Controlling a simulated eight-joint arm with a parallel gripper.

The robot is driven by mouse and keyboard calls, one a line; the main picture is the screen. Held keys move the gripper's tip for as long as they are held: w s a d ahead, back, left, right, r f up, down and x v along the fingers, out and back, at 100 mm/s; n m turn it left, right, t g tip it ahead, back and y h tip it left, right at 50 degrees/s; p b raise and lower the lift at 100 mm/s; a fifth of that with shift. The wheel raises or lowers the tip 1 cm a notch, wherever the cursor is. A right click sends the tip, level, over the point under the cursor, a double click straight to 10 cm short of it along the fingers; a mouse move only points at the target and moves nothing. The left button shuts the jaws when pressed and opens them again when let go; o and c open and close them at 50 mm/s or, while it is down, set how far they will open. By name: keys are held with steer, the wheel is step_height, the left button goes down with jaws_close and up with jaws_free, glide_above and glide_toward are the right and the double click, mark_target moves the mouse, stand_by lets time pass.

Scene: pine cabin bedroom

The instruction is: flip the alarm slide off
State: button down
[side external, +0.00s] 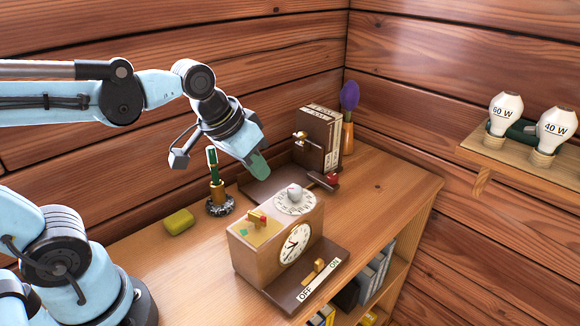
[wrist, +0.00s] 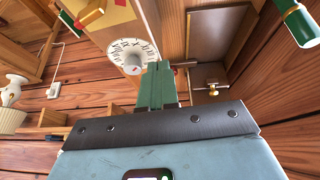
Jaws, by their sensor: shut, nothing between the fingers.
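The wooden alarm clock (side external: 262,262) stands on the shelf top, with a white clock face (side external: 295,243) on its front. A brown plate (side external: 282,290) at its foot is marked OFF and ON. A brass slide knob (side external: 319,266) stands up from that plate, between the labels; I cannot tell its exact setting. My gripper (side external: 259,166) is shut and empty, with green fingers pointing down. It is above and behind the clock, apart from the slide. In the wrist view its fingers (wrist: 157,85) are beside the clock's white dial (wrist: 131,56); the slide is not visible there.
A brown stand with a brass knob (side external: 320,140) rises behind the clock. A green-topped brass piece (side external: 214,172) and a yellow block (side external: 179,222) stand left. Light bulbs (side external: 505,112) sit on a wall shelf at right. The shelf top (side external: 390,185) right of the clock is clear.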

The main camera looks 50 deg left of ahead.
steer(key=w+d+g, duration=0.1)
steer(key=w+d, duration=0.1)
steer(key=w+d+r+g, duration=0.1)
steer(key=w+d+g, duration=0.1)
steer(key=w, duration=0.1)
steer(key=w+d+r+g, duration=0.1)
steer(key=w+d, duration=0.1)
steer(key=w, duration=0.1)
steer(key=shift+w+g+h, duration=0.2)
steer(key=shift+g+h, duration=0.1)
steer(key=shift+g, duration=0.1)
steer(key=w+d+f+g, duration=0.5)
steer(key=d, duration=0.2)
steer(key=shift+d+f+n, duration=0.3)
steer(key=shift+n, duration=0.1)
steer(key=shift+f, duration=0.1)
glide_toward(325, 267)
steer(key=f, duration=0.1)
steer(key=w+f, duration=0.1)
steer(key=f, duration=0.1)
steer(key=w+f, duration=0.1)
steer(key=shift+w+d+f, duration=0.15)
steer(key=shift+d+f, duration=0.05)
steer(key=s, duration=0.3)
steer(key=shift+d, duration=0.15)
steer(key=shift+s, duration=0.5)
